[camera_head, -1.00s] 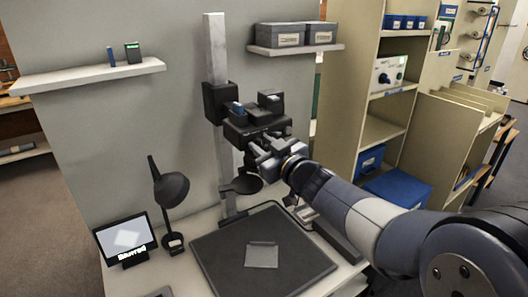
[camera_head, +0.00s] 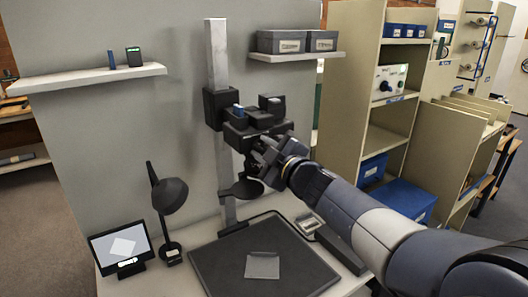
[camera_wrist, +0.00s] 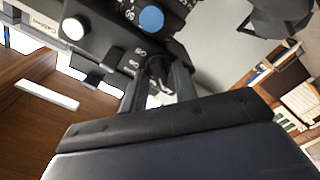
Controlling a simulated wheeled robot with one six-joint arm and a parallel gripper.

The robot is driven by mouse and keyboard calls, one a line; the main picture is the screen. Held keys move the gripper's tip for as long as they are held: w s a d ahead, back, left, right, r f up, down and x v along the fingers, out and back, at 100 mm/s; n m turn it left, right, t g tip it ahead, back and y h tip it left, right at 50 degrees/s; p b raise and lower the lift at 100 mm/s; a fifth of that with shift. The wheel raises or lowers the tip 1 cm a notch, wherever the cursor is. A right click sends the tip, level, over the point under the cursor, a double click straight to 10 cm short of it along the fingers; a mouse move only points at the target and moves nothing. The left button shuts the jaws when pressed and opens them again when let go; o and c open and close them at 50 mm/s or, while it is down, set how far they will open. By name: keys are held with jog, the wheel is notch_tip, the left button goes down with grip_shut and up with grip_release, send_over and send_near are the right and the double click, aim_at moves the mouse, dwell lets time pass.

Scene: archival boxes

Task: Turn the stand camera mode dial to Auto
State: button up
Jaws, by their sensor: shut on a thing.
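The black stand camera (camera_head: 254,125) is mounted on a pale upright column (camera_head: 218,60). My gripper (camera_head: 263,153) is at the camera's lower front. In the wrist view my gripper (camera_wrist: 158,76) is shut on a small dark knob (camera_wrist: 159,68) under the camera body, beside marks that look like 50 and 80. A round blue dial (camera_wrist: 151,19) with small white marks around it sits above the fingers, apart from them. A white round button (camera_wrist: 75,28) is left of it. I cannot read a mode name on any dial. The fingers largely hide the knob.
A dark mat (camera_head: 225,268) with a grey sheet (camera_head: 262,265) lies below. A small screen (camera_head: 120,248) shows a pale tilted square; its label is too small to read. A black lamp (camera_head: 170,196) stands near. Shelving (camera_head: 352,90) bounds the right.

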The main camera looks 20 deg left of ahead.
dwell(0.4)
jog(key=o, duration=0.6)
jog(key=shift+s+d, duration=0.1)
jog(key=v, duration=1)
jog(key=shift+s+d, duration=0.15)
jog(key=shift+d, duration=0.05)
jog(key=x, duration=1.1)
jog(key=shift+s, duration=0.1)
jog(key=shift+d, duration=0.15)
